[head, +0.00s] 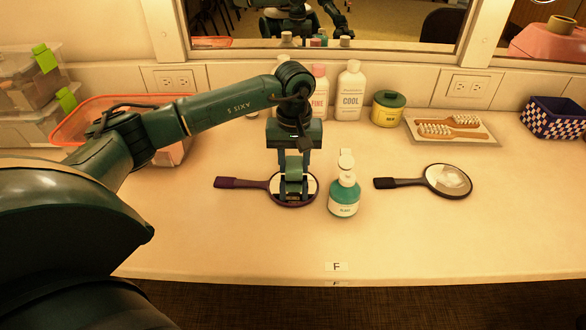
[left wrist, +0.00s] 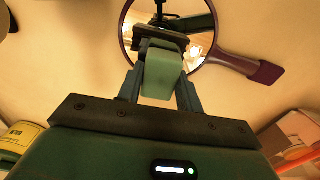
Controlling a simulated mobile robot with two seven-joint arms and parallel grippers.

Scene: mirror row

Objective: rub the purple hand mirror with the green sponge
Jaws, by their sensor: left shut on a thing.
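The purple hand mirror (head: 240,184) lies flat on the counter, its handle to the left and its round glass to the right. My left gripper (head: 293,193) points down over the glass, shut on the green sponge (head: 294,175). In the left wrist view the sponge (left wrist: 162,76) sits between the fingers in front of the glass, covering part of it. The mirror's handle (left wrist: 250,67) shows at right there, and the glass reflects the gripper. I cannot tell whether the sponge touches the glass. My right gripper is not in view.
A teal pump bottle (head: 344,196) stands close right of the purple mirror. A dark hand mirror (head: 450,182) with whitish marks lies farther right. Behind are white bottles (head: 349,92), a yellow jar (head: 388,109), a brush tray (head: 484,137) and a blue basket (head: 553,121). The front counter is clear.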

